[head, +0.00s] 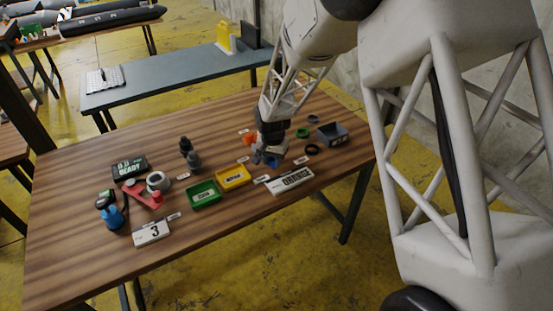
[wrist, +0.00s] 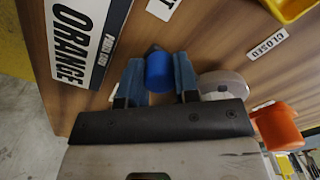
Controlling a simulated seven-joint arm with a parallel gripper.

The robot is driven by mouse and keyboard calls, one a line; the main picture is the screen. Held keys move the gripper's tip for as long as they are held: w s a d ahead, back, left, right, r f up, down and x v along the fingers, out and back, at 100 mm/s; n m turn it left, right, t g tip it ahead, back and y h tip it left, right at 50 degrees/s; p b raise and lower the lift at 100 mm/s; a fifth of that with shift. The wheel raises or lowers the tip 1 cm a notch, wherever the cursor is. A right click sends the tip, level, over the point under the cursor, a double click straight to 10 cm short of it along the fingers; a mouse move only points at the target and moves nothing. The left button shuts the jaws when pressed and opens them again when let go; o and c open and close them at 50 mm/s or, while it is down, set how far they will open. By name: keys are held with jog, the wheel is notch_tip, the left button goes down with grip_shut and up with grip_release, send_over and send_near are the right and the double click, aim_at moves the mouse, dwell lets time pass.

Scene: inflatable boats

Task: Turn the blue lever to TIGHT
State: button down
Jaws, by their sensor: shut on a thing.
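My gripper (wrist: 158,75) is shut on the blue lever (wrist: 159,72), with one finger on each side of its rounded blue body. A dark grey end shows just beyond the blue part. A pale grey disc (wrist: 222,84) lies right beside the right finger; I cannot tell whether it belongs to the lever. In the head view my gripper (head: 268,158) is low over the right part of the wooden table (head: 90,245) and hides most of the lever. A small white label (wrist: 163,7) lies past the fingertips; its text is not readable, and I cannot make out TIGHT.
A white ORANGE sign (head: 291,181) lies close to my gripper. A yellow tray (head: 233,176) and a green tray (head: 203,194) stand left of it. An orange part (wrist: 278,125) with a CLOSED label (wrist: 267,44) is near. A grey bin (head: 332,134) stands right.

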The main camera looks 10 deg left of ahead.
jog(key=shift+s+a+m, duration=0.3)
jog(key=shift+a+m, duration=0.3)
jog(key=shift+m, duration=0.1)
jog(key=shift+s+a+m, duration=0.3)
jog(key=shift+a+m, duration=0.25)
jog(key=shift+m, duration=0.15)
jog(key=shift+s+a+m, duration=0.2)
jog(key=shift+a+m, duration=0.65)
jog(key=shift+m, duration=0.15)
jog(key=shift+a, duration=0.1)
jog(key=c, duration=0.8)
grip_release()
jog(key=shift+c, duration=0.2)
jog(key=shift+r, duration=0.1)
notch_tip(320, 180, up, 8)
